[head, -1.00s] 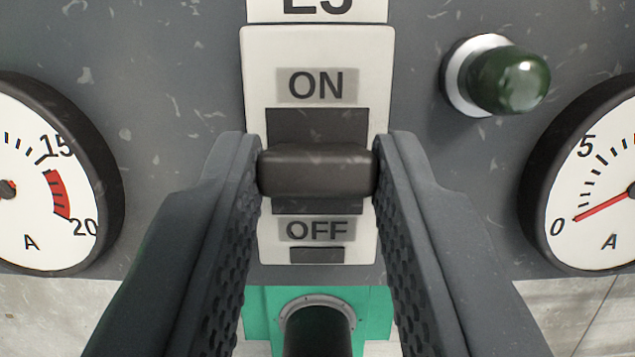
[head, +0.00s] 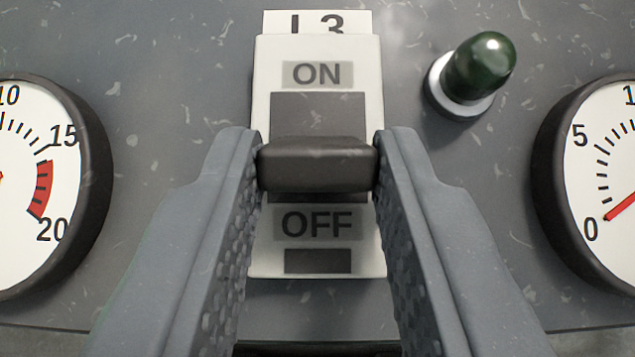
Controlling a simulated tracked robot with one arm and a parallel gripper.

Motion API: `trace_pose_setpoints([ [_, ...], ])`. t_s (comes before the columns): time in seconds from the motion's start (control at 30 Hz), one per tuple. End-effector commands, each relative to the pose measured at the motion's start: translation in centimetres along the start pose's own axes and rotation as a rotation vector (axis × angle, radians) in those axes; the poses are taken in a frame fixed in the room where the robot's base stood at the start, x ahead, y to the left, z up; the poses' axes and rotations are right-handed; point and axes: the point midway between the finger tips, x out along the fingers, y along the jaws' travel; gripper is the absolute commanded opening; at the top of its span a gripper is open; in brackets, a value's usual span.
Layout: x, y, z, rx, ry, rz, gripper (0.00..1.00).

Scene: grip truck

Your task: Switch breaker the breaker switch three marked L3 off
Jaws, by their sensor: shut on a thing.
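The dark switch lever (head: 317,165) sticks out towards me and appears over the lower part of the slot, just above OFF. My gripper (head: 317,172) is shut on the lever, with one ribbed finger against each end.
A dark green lamp (head: 480,65) sticks out at the upper right. A round gauge (head: 30,200) is cut off at left, another (head: 605,185) at right, its red needle near 0. Bare panel lies between the gauges and my fingers.

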Motion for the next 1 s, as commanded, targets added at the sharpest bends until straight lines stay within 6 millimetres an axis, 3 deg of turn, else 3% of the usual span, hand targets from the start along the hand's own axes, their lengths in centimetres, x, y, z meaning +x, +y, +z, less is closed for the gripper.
trace_pose_setpoints([
  [0.67, -0.05, -0.02, 0.43, -0.001, 0.040, -0.001, 0.04],
  [0.7, -0.05, -0.01, 0.44, -0.001, 0.040, -0.001, 0.38],
  [0.73, -0.05, -0.01, 0.42, -0.001, 0.040, -0.001, 0.47],
  [1.0, -0.06, 0.04, 0.31, 0.000, 0.042, 0.000, 0.49],
])
